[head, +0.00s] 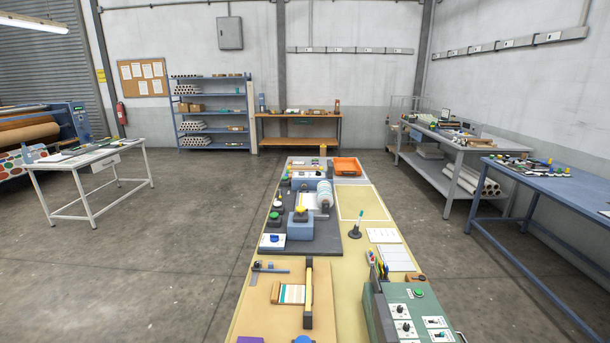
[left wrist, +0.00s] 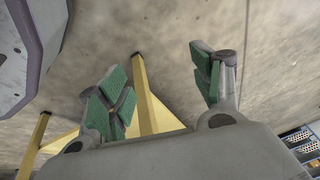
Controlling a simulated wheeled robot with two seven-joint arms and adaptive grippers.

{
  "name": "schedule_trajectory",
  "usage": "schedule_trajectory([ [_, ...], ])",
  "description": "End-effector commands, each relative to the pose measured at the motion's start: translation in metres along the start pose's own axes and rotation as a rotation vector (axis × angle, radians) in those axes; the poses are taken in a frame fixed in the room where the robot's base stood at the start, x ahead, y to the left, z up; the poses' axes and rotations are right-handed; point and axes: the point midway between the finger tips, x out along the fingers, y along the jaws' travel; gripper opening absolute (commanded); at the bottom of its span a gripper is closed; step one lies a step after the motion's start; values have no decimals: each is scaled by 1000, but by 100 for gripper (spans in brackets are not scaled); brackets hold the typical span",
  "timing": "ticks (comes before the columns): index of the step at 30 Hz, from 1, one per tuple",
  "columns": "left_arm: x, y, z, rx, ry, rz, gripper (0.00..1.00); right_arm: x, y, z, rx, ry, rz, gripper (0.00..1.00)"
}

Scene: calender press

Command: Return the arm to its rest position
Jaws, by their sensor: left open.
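My left gripper (left wrist: 158,88) shows in the left wrist view. Its two fingers with green pads stand apart, and nothing is between them. Bare grey floor (left wrist: 165,35) and yellow legs of a piece of furniture (left wrist: 152,100) lie beyond the fingers. Neither of my arms shows in the head view, so where the left gripper stands relative to the bench top is hidden there. My right gripper is in neither view.
A long yellow-topped bench (head: 345,280) runs ahead with a small roller press (head: 324,196), a green control box (head: 375,310) and an orange tray (head: 348,166). A blue table (head: 570,190) stands right, a white table (head: 75,160) left. Floor left of the bench is clear.

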Motion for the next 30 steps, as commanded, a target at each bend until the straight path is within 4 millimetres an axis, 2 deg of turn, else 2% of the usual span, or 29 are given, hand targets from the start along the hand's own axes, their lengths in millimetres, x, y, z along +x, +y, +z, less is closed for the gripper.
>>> schedule_trajectory([
  [1, -2, 12, 24, -6, -25, 13, 66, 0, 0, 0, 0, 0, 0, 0],
  [9, -19, 67, 134, -19, -142, 69, 66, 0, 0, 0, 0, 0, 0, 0],
  [12, -28, 81, 170, -20, -181, 83, 66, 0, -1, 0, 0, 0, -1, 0],
  [15, -36, 87, 197, -19, -209, 90, 66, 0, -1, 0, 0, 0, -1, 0],
  [20, -42, 92, 217, -18, -232, 95, 66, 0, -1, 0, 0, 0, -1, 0],
  [30, -43, 92, 219, -18, -234, 95, 66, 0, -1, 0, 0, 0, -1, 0],
])
